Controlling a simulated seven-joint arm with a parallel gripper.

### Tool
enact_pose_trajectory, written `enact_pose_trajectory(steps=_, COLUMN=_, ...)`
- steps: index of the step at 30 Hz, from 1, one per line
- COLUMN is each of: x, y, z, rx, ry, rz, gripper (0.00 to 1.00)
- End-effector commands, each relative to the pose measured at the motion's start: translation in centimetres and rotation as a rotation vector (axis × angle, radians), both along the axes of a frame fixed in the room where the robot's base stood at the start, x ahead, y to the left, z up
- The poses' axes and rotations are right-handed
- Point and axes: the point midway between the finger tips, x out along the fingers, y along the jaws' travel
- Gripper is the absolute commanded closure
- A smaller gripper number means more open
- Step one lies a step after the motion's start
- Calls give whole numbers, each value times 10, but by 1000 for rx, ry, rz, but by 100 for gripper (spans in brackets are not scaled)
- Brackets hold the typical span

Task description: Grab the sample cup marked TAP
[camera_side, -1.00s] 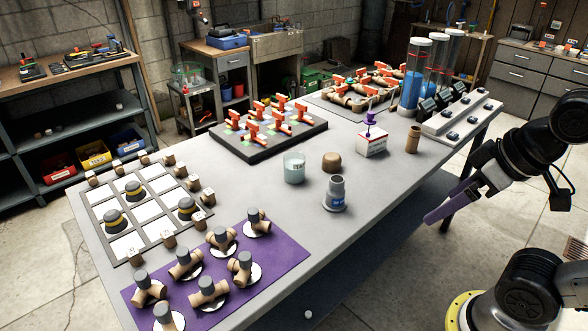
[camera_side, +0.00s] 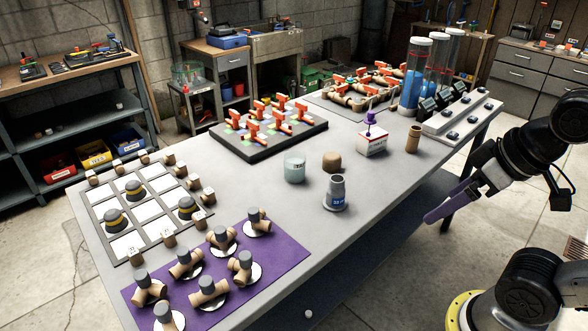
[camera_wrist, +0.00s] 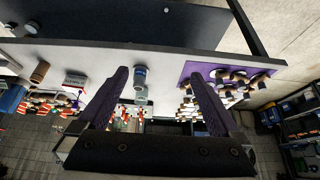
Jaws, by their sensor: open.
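A translucent pale-green cup (camera_side: 295,169) with a small white label stands upright near the middle of the grey table in the side view. Its lettering is too small to read for sure. In the wrist view a pale cup (camera_wrist: 141,94) shows between my fingers in the picture, beyond the grey fitting. My gripper (camera_side: 431,216) has purple fingers and hangs off the table's right side, well apart from the cup. In the wrist view my gripper (camera_wrist: 158,72) is open, with nothing between its fingers.
A grey tapered fitting (camera_side: 336,194) with a blue label and a brown cap (camera_side: 332,161) stand close to the cup. A white box (camera_side: 373,142) and brown cylinder (camera_side: 413,139) stand farther right. A purple mat (camera_side: 285,249) holds several pipe fittings.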

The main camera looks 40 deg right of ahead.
Motion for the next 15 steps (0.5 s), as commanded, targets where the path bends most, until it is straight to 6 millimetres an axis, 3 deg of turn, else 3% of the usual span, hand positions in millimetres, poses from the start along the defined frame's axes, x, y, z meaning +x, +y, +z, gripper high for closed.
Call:
enact_pose_trajectory(steps=3, x=2, y=-1, z=3, rx=23, ry=-10, rz=-51, gripper=0)
enact_pose_trajectory(steps=7, x=28, y=-7, z=41, rx=52, ry=-94, rz=-146, gripper=0)
enact_pose_trajectory(steps=11, x=71, y=-13, z=75, rx=76, ry=-129, rz=-232, gripper=0)
enact_pose_trajectory(steps=15, x=128, y=-19, z=101, rx=95, ry=-144, rz=-318, gripper=0)
